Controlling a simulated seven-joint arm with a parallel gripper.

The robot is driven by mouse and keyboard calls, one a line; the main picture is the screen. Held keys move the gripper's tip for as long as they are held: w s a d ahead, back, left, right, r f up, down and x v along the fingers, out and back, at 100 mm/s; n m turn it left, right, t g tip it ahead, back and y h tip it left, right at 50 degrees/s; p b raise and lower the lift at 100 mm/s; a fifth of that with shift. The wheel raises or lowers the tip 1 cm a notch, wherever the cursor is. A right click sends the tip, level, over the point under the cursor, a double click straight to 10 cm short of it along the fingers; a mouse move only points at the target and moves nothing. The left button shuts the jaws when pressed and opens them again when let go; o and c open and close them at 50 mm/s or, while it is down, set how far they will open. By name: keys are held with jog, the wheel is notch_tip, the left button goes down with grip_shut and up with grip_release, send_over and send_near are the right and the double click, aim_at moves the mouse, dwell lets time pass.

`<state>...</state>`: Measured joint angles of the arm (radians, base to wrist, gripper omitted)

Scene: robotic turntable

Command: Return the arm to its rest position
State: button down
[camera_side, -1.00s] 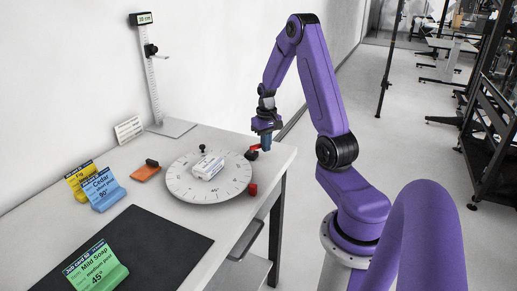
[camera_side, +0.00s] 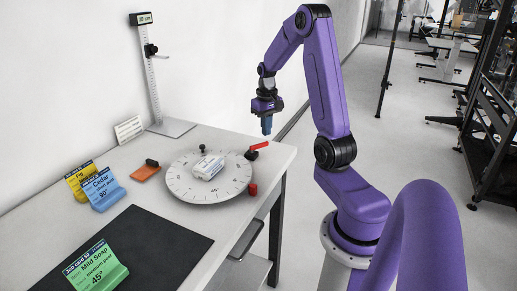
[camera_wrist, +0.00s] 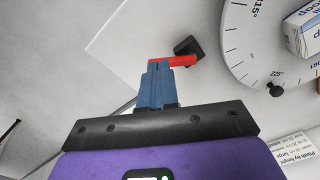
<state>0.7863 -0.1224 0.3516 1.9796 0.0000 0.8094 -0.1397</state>
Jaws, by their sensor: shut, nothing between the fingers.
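My purple arm reaches over the far right corner of the table in the side view. My gripper (camera_side: 267,126) points down with its blue fingers shut and empty, above the table edge and apart from it. In the wrist view my gripper (camera_wrist: 159,66) overlaps part of a red lever on a black block (camera_wrist: 188,46). In the side view the red lever (camera_side: 259,146) stands clear below the fingers, beside the turntable.
The round white dial turntable (camera_side: 182,188) carries a white box (camera_side: 208,167). A height stand (camera_side: 152,75) stands behind.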

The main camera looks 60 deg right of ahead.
jog(key=shift+r, duration=0.2)
jog(key=a+r+n, duration=0.2)
jog(key=a+n, duration=0.2)
jog(key=a, duration=0.8)
jog(key=a+r+n, duration=0.2)
jog(key=a+n, duration=0.2)
jog(key=a, duration=0.8)
jog(key=s+a+n, duration=0.5)
jog(key=s, duration=0.5)
jog(key=s+a+n, duration=0.5)
jog(key=s+a, duration=0.1)
jog(key=s, duration=0.3)
jog(key=shift+s+a+r+n, duration=0.3)
jog(key=shift+s+r, duration=0.1)
